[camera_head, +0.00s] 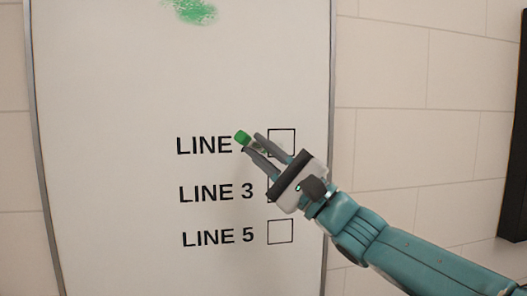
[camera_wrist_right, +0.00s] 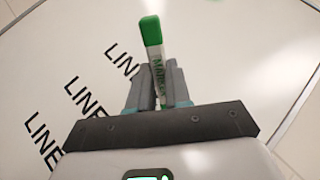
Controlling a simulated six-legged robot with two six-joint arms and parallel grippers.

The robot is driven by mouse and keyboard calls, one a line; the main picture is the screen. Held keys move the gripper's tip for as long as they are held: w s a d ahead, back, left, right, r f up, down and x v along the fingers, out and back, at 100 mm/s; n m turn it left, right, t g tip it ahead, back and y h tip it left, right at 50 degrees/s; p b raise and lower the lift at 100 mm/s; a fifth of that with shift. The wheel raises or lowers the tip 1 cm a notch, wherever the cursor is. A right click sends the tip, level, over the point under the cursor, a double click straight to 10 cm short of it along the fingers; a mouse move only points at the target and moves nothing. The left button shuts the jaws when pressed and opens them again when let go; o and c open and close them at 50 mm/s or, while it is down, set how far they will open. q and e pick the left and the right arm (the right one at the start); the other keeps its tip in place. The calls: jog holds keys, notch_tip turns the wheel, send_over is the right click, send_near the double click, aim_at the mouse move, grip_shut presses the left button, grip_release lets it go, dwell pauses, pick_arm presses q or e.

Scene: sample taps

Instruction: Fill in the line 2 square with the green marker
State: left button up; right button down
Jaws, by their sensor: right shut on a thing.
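The whiteboard (camera_head: 100,100) carries three printed lines: LINE with a covered number at the top, LINE 3 and LINE 5. The top line's square (camera_head: 284,137) is partly covered by my right gripper, and its visible part looks white. My right gripper (camera_head: 250,145) is shut on the green marker (camera_head: 243,137) in front of the top line's text. In the right wrist view the marker (camera_wrist_right: 152,50) stands between the fingers, its green end pointing away from the gripper. I cannot tell whether the marker touches the board. My left gripper is not in view.
A green scribble (camera_head: 192,9) is at the top of the board. The LINE 5 square (camera_head: 280,232) is empty; the LINE 3 square is mostly hidden behind my gripper. A tiled wall (camera_head: 425,100) and a dark-framed object (camera_head: 516,140) are to the right.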

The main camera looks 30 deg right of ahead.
jog(key=shift+w, duration=0.3)
jog(key=shift+w+d, duration=0.15)
jog(key=shift+d, duration=0.1)
jog(key=s+d+r+b, duration=0.1)
jog(key=d+r+b, duration=0.1)
jog(key=d, duration=0.4)
jog(key=shift+s+d+b, duration=0.2)
jog(key=shift+s+b, duration=0.2)
jog(key=shift+b, duration=0.25)
dwell(2.4)
